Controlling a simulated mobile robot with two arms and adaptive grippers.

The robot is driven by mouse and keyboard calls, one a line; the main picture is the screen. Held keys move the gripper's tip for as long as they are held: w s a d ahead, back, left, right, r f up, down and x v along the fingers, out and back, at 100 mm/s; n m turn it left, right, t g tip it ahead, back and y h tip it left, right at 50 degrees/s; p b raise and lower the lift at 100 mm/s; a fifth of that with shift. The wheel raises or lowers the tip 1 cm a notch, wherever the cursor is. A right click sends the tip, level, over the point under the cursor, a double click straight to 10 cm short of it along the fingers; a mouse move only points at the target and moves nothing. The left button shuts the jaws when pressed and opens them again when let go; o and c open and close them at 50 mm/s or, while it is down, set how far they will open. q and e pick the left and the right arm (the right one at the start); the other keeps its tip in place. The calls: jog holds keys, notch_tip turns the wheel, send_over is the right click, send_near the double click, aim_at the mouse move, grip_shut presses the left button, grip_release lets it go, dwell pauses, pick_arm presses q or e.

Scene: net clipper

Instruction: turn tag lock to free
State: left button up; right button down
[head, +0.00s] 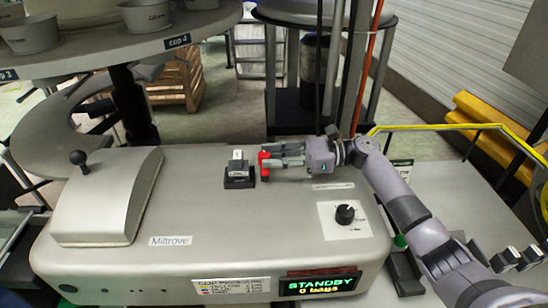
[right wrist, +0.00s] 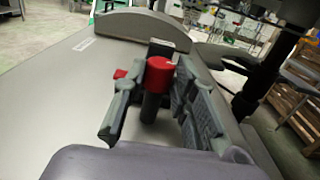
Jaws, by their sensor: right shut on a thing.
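A red-capped dark post (right wrist: 158,76), seemingly the tag lock, stands on top of the grey machine (head: 205,215). In the head view its red part (head: 264,157) shows at the tips of my right gripper (head: 280,156). My right gripper (right wrist: 160,105) is shut on this post, with one finger on each side in the right wrist view. Its arm reaches in from the right, low over the machine's top. The post's lower part is partly hidden by the fingers. Lettering near it is too small to read. My left gripper is not in view.
A black block with white tags (head: 238,172) stands just left of the red part. A black dial (head: 345,214) sits on a white plate nearer the front. The front display (head: 319,283) reads STANDBY, 0 bags. A round shelf with cups (head: 120,45) overhangs the back left.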

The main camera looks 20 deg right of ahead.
jog(key=shift+r, duration=0.1)
jog(key=c, duration=1.3)
grip_release()
jog(key=v, duration=1.2)
